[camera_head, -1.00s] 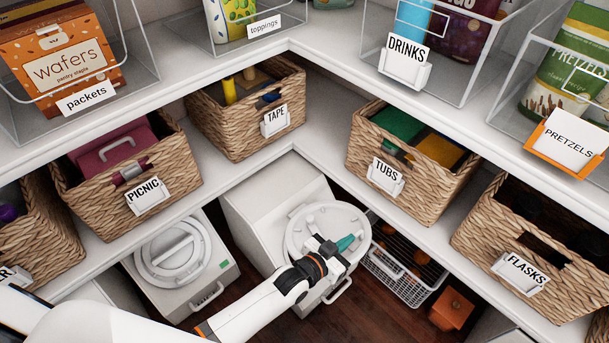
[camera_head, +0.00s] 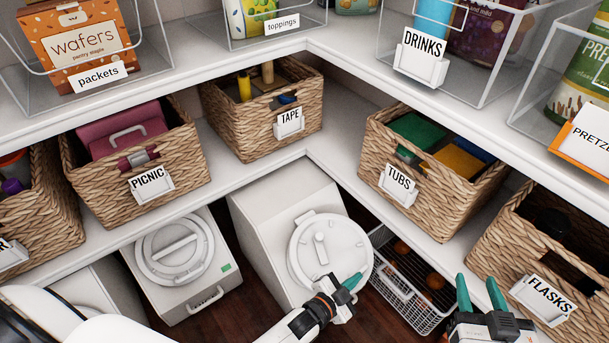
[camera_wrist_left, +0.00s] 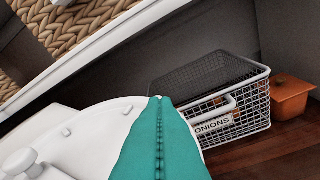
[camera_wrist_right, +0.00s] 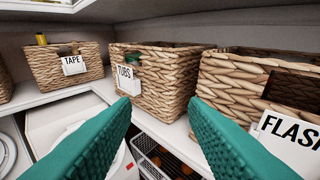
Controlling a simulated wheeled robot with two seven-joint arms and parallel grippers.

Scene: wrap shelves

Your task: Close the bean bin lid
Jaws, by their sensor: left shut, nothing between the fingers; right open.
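A white bin (camera_head: 262,240) stands on the floor in the corner, below the shelf. Its round white lid (camera_head: 308,262) has a small bar in the middle and bumps near its rim. The lid overhangs the bin's front and looks tilted; I cannot tell how far open it is. No bean label is visible. My left gripper (camera_head: 352,283) is shut and empty at the lid's lower right rim; I cannot tell if it touches. In the left wrist view its teal finger (camera_wrist_left: 160,145) overlaps the lid (camera_wrist_left: 95,125). My right gripper (camera_head: 479,287) is open and empty, before the flasks basket.
Another white bin with a round handled lid (camera_head: 174,250) stands left. The wire onions basket (camera_head: 408,300) is right of the corner bin. The shelf above carries the picnic (camera_head: 190,160), tape (camera_head: 240,135), tubs (camera_head: 440,207) and flasks (camera_head: 490,240) baskets.

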